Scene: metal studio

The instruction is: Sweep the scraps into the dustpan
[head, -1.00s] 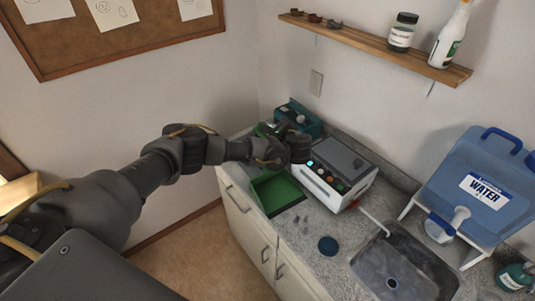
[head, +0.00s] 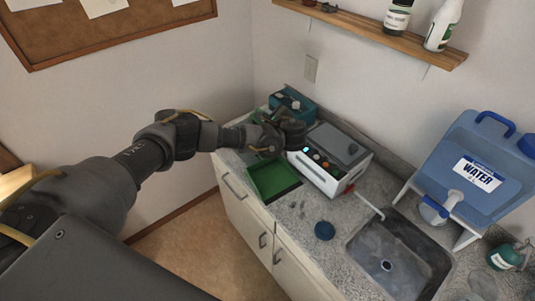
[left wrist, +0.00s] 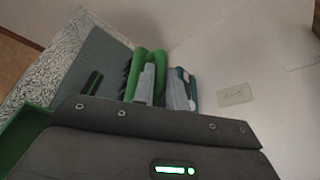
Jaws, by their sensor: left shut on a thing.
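The green dustpan (head: 265,188) lies on the counter near its front edge, left of the white machine; its green edge also shows in the left wrist view (left wrist: 22,130). Several small dark scraps (head: 293,205) lie on the counter just right of it. My left gripper (head: 288,132) is above the counter behind the dustpan, beside the white machine. It is shut on what looks like a green brush (left wrist: 152,65), seen beyond the gripper body in the left wrist view. The gripper partly hides the brush in the head view. My right gripper is not in view.
The white machine (head: 322,185) stands close right of my gripper, and a teal box (head: 297,102) stands behind it. A shelf (head: 400,42) hangs above.

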